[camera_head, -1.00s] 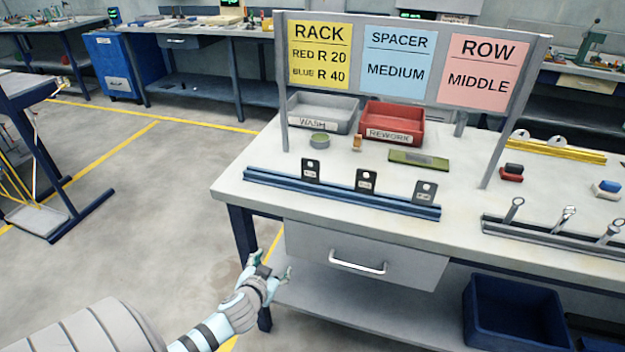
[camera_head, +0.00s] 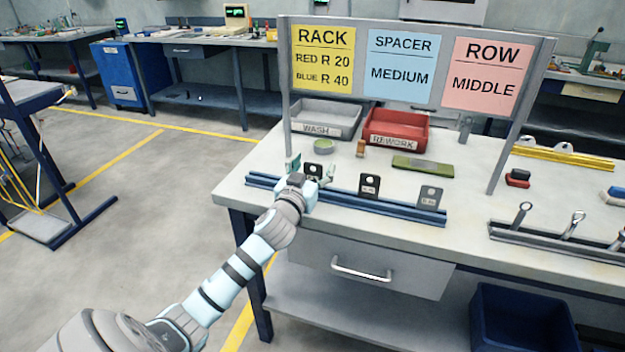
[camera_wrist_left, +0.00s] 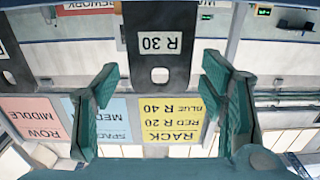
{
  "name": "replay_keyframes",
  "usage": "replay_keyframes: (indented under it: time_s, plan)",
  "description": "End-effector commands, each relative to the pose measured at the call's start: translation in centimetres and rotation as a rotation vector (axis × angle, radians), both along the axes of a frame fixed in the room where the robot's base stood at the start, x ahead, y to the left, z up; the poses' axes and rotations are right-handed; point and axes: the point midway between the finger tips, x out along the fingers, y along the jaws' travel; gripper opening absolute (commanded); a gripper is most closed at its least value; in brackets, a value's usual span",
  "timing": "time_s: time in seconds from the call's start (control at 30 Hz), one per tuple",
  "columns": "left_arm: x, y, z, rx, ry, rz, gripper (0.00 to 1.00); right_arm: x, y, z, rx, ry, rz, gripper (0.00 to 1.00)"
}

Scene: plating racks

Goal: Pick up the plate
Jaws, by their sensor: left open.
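Three black plates with a hole and a white label stand in the blue rail (camera_head: 395,210) on the bench: the left plate (camera_head: 313,171), the middle plate (camera_head: 369,186) and the right plate (camera_head: 429,198). My left gripper (camera_head: 311,170) is open at the left plate, which it partly covers in the head view. In the left wrist view, which is upside down, a plate (camera_wrist_left: 160,60) labelled R 30 shows between the spread green fingers (camera_wrist_left: 163,95), with gaps on both sides. My right gripper is out of view.
A sign board (camera_head: 403,103) stands behind the rail. Another rail (camera_head: 550,243) with several upright pieces is at right.

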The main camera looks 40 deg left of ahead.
Motion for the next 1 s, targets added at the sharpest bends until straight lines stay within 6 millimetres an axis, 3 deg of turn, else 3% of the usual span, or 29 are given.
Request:
replay_keyframes:
  time_s: [0.2, 0.57, 0.83, 1.0]
  plan:
    - [0.3, 0.1, 0.0, 0.001, 0.000, -0.001, 0.65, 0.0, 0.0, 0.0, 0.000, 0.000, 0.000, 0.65]
    - [0.2, 0.1, 0.0, 0.001, 0.000, -0.001, 0.08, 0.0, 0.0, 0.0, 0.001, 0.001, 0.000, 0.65]
    - [0.2, 0.1, 0.3, 0.001, -0.001, 0.000, 0.08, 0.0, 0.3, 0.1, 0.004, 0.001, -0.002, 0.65]
    - [0.2, 0.1, 2.5, 0.003, -0.002, 0.000, 0.08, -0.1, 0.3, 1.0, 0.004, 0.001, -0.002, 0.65]
